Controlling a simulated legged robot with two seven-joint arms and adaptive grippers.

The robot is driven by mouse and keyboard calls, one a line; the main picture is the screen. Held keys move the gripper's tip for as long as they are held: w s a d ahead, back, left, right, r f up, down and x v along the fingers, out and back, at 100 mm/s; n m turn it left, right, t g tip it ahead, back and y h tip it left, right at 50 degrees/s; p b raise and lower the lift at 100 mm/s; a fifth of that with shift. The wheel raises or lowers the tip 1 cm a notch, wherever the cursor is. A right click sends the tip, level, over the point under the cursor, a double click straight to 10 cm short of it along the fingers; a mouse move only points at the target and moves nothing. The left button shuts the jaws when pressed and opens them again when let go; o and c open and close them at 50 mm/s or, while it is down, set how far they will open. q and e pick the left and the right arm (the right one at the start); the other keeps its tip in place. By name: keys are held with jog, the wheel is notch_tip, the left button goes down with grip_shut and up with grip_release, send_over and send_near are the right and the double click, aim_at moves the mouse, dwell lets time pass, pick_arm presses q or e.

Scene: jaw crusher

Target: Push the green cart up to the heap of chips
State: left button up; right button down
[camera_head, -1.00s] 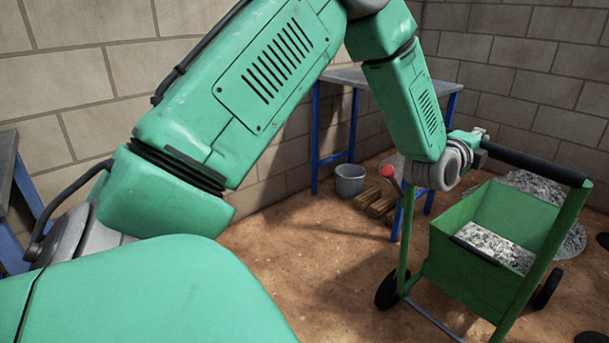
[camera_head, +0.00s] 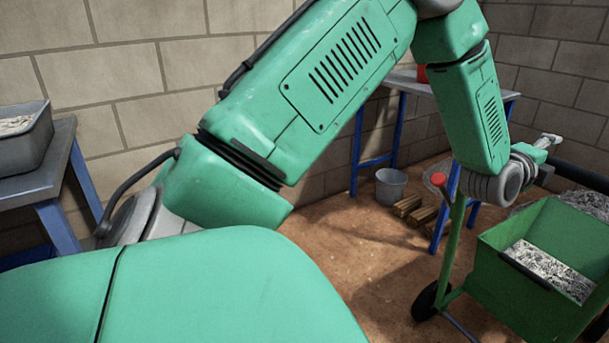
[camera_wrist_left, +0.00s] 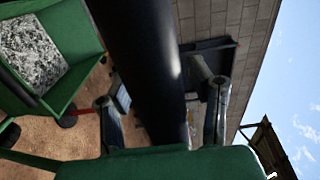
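The green cart (camera_head: 507,296) stands at the right of the head view, cut off by the frame edge, with grey chips (camera_head: 548,268) in its tray. Its black handle bar (camera_head: 585,177) runs out of the right edge. My left gripper (camera_head: 546,150) is at the near end of this bar. In the left wrist view the bar (camera_wrist_left: 143,60) passes between the two fingers of my left gripper (camera_wrist_left: 165,108). The fingers look spread, with a gap beside the right finger. The heap of chips (camera_head: 590,203) shows partly behind the cart. My right gripper is out of view.
A blue-legged table (camera_head: 402,84) stands by the wall, with a bucket (camera_head: 391,186) and wooden pieces (camera_head: 412,209) on the floor by it. Another bench (camera_head: 40,185) at left bears a grey bin (camera_head: 25,150). Brown floor (camera_head: 355,255) lies clear left of the cart.

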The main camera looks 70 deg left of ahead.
pick_arm(q)
jog(key=shift+r, duration=0.1)
jog(key=s+d+p, duration=0.2)
jog(key=s, duration=1)
